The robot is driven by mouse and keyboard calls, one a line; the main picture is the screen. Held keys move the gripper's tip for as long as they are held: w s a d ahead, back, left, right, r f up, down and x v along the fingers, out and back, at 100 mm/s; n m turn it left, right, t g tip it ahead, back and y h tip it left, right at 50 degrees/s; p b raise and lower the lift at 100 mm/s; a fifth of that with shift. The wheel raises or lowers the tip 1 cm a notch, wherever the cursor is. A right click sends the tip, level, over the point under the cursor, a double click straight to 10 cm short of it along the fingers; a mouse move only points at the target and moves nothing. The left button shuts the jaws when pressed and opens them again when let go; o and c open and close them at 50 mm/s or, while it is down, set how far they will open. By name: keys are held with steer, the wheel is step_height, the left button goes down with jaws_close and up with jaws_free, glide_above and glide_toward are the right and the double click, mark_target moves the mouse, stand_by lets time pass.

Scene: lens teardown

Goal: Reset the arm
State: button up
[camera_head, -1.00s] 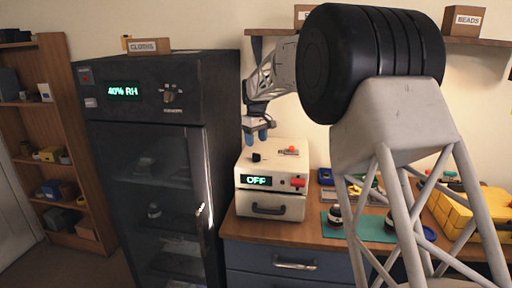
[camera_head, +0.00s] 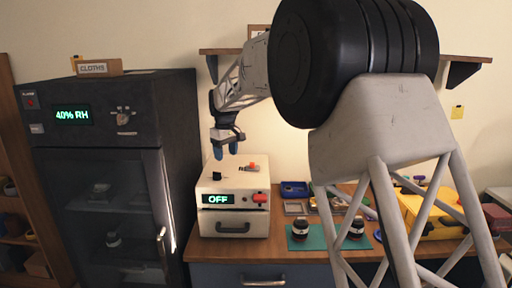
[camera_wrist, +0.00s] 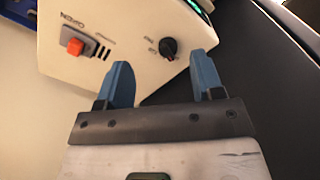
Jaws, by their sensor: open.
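My gripper (camera_head: 225,151) hangs above the white box-shaped device (camera_head: 234,222), apart from it, with blue fingertips pointing down. In the wrist view my gripper (camera_wrist: 158,85) is open, its two blue fingers spread with nothing between them. Beyond the fingers the wrist view shows the device's top (camera_wrist: 130,40), with a black knob (camera_wrist: 168,48) and a red button (camera_wrist: 73,46) on it. The device's front display (camera_head: 217,199) reads OFF. My arm reaches up and across the right half of the head view and hides part of the bench.
A dark dry cabinet (camera_head: 180,120) reading 40% RH stands left, its glass door shut. On the wooden bench (camera_head: 258,246) a teal mat (camera_head: 318,241) holds two lens parts (camera_head: 301,229). A blue tray (camera_head: 293,188) lies behind; a yellow case (camera_head: 420,215) sits right. A shelf runs above.

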steer(key=s+d+r+m+t, duration=0.1)
steer(key=s+d+r+m, duration=0.2)
steer(key=s+d, duration=0.85)
steer(key=s+d+r+m, duration=0.2)
steer(key=s+d, duration=0.7)
steer(key=s, duration=0.5)
steer(key=s+d+f+m, duration=0.1)
steer(key=s+d+f, duration=0.2)
steer(key=s, duration=0.7)
steer(key=s+d+f+m+t, duration=0.1)
steer(key=s+d+f+m, duration=0.1)
steer(key=s, duration=0.8)
steer(key=s+d+f+m, duration=0.2)
steer(key=s+d+f, duration=0.3)
steer(key=s, duration=0.5)
steer(key=shift+f, duration=0.2)
